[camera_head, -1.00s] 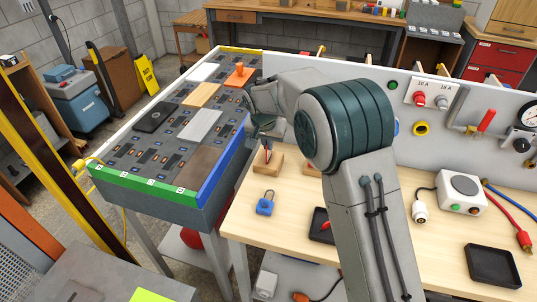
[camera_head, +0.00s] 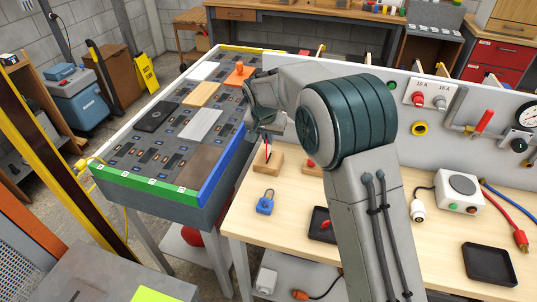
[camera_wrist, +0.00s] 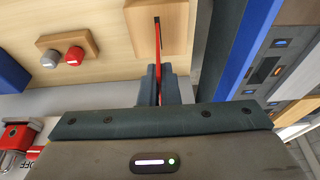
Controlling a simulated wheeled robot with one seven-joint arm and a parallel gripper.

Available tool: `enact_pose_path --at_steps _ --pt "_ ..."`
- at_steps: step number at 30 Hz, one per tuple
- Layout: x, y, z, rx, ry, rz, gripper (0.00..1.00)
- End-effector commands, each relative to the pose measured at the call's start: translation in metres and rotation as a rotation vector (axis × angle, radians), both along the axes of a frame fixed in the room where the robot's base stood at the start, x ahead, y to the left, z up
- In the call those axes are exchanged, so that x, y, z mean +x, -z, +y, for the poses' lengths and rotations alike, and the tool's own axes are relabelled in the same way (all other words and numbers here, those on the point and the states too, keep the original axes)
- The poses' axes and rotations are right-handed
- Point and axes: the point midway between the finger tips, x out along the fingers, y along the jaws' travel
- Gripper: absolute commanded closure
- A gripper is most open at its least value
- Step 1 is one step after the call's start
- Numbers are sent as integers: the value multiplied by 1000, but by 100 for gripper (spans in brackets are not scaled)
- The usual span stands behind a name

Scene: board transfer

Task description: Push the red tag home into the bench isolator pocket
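The red tag (camera_wrist: 159,50) stands edge-on at a wooden block (camera_wrist: 172,22) in the wrist view, its far end over the block's top. How deep it sits is hidden. In the head view the block (camera_head: 272,164) stands at the left end of the bench, with the thin red tag (camera_head: 267,152) rising from it. My gripper (camera_wrist: 160,85) is directly above the block. Its two dark fingers are close together, one on each side of the tag, and appear shut on it. In the head view my gripper (camera_head: 266,138) partly hides the tag's top.
A second wooden block (camera_wrist: 68,48) with a red and a grey knob is beside it. The dark component board (camera_head: 150,150) with a blue edge (camera_head: 222,168) lies close on the other side. A blue padlock (camera_head: 265,202) and black trays (camera_head: 490,264) rest on the bench.

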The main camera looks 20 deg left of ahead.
Motion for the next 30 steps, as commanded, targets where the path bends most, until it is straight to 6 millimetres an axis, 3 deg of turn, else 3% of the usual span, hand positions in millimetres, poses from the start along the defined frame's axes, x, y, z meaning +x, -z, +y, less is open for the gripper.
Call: enact_pose_path --at_steps 5,21,30 --pt "0 -4 0 0 0 -1 100" --pt "0 -45 0 1 0 -1 100" --pt "0 -45 0 0 0 0 100"
